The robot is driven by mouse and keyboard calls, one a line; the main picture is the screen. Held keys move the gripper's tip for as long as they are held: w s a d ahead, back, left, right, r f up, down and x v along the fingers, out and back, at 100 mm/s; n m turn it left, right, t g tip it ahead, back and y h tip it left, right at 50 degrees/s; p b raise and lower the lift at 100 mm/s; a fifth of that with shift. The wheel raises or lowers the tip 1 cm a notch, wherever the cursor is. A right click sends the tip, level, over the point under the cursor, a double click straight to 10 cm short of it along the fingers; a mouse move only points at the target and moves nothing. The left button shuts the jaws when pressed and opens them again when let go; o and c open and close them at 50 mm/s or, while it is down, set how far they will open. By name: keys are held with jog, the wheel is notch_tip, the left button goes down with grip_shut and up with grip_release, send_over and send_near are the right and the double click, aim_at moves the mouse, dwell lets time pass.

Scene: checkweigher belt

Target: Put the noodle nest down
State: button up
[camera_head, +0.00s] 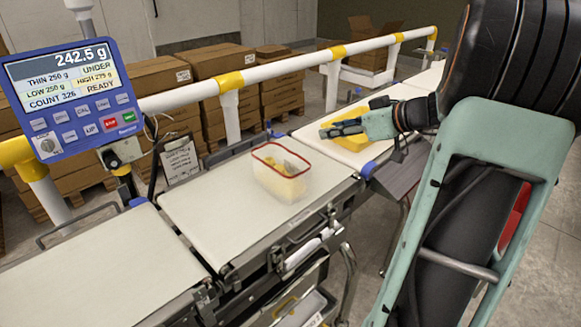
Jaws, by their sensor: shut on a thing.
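My gripper (342,128) is over the yellow tray (377,160) on the far right belt, its fingers pointing left. It is shut on the noodle nest, which is mostly hidden by the fingers; its yellow cannot be told apart clearly from the tray behind. A clear tub with a red rim (280,173) stands upright on the middle belt, left of and nearer than my gripper, with pale yellow contents. The display (72,80) reads 242.5 g, UNDER and READY, with LOW 250 g.
The middle weighing belt (205,205) is bare around the tub. The near left belt (110,270) is empty. A white and yellow guard rail (285,73) runs behind the belts. Stacked cardboard boxes (215,62) stand beyond. A clipboard sheet (181,160) stands behind the middle belt.

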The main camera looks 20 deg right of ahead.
jog(key=a, duration=0.1)
jog(key=w+a+f, duration=0.2)
jog(key=a, duration=0.1)
jog(key=shift+w, duration=0.15)
jog(key=shift+o, duration=0.2)
jog(key=w+a+f, duration=0.2)
jog(key=a+f, duration=0.1)
jog(key=f, duration=0.2)
jog(key=shift+w+a+f, duration=0.15)
jog(key=shift+a, duration=0.25)
jog(key=shift+w+a+f, duration=0.1)
jog(key=shift+a+f, duration=0.05)
jog(key=shift+f, duration=0.85)
jog(key=shift+w+a+f, duration=0.1)
jog(key=shift+f, duration=0.85)
jog(key=shift+c, duration=0.2)
jog(key=shift+f+b, duration=0.65)
jog(key=shift+b, duration=0.7)
jog(key=shift+s, duration=0.1)
jog(key=o, duration=0.6)
jog(key=shift+f, duration=0.1)
